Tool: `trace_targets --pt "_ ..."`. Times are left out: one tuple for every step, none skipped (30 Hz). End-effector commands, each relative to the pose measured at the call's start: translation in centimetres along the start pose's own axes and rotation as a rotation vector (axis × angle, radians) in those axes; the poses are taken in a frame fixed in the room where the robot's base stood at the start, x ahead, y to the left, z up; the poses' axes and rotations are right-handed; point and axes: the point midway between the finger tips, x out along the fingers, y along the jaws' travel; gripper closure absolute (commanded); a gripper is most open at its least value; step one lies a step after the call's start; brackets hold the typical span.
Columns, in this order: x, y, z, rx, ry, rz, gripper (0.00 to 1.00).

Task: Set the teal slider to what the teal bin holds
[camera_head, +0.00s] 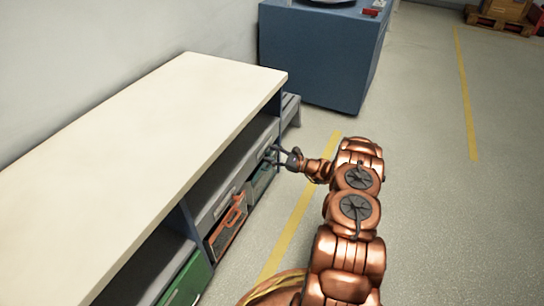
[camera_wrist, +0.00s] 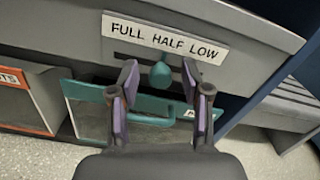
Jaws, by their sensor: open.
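The teal slider (camera_wrist: 160,75) is a rounded knob on the grey front rail, under a white label (camera_wrist: 165,38) reading FULL HALF LOW. The knob stands below HALF. My gripper (camera_wrist: 159,70) is open, with one finger on each side of the knob and a gap on both sides. In the head view my gripper (camera_head: 280,155) reaches the shelf front near its far end. The teal bin (camera_wrist: 85,92) sits below the slider; it also shows in the head view (camera_head: 261,181). Its contents are hidden, and its label is mostly covered by the right finger.
An orange-framed bin (camera_head: 227,226) stands left of the teal bin, and a green bin (camera_head: 184,283) is nearer. The long cream shelf top (camera_head: 150,130) lies above them. A blue cabinet (camera_head: 315,60) stands beyond.

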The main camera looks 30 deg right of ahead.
Motion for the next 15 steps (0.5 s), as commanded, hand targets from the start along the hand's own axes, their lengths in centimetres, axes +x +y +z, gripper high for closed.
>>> trace_targets --pt "0.0 -0.03 0.0 0.0 0.0 -0.001 0.52" --pt "0.0 -0.04 0.01 0.0 0.0 -0.001 0.52" --pt "-0.02 -0.05 0.01 0.0 0.001 -0.001 0.52" --pt "-0.03 -0.05 0.01 0.0 0.0 -0.001 0.52" --pt "-0.04 -0.06 0.01 0.0 0.0 -0.001 0.52" --pt "-0.05 -0.06 0.01 0.0 0.001 -0.001 0.52" --pt "-0.06 -0.06 0.01 0.0 0.0 -0.001 0.54" --pt "-0.06 -0.06 0.01 0.0 0.001 -0.001 0.57" --pt "-0.07 -0.06 0.01 0.0 0.001 -0.001 0.62" --pt "-0.07 -0.06 0.01 0.0 0.0 -0.001 0.65" --pt "-0.07 -0.06 0.01 0.0 0.0 -0.001 0.68" --pt "-0.08 -0.06 0.01 0.0 0.001 -0.001 0.72" --pt "-0.08 -0.06 0.01 0.0 0.001 -0.001 0.75" --pt "-0.08 -0.06 0.01 0.0 0.001 -0.001 0.78" --pt "-0.08 -0.06 0.01 0.0 0.001 -0.001 0.82"
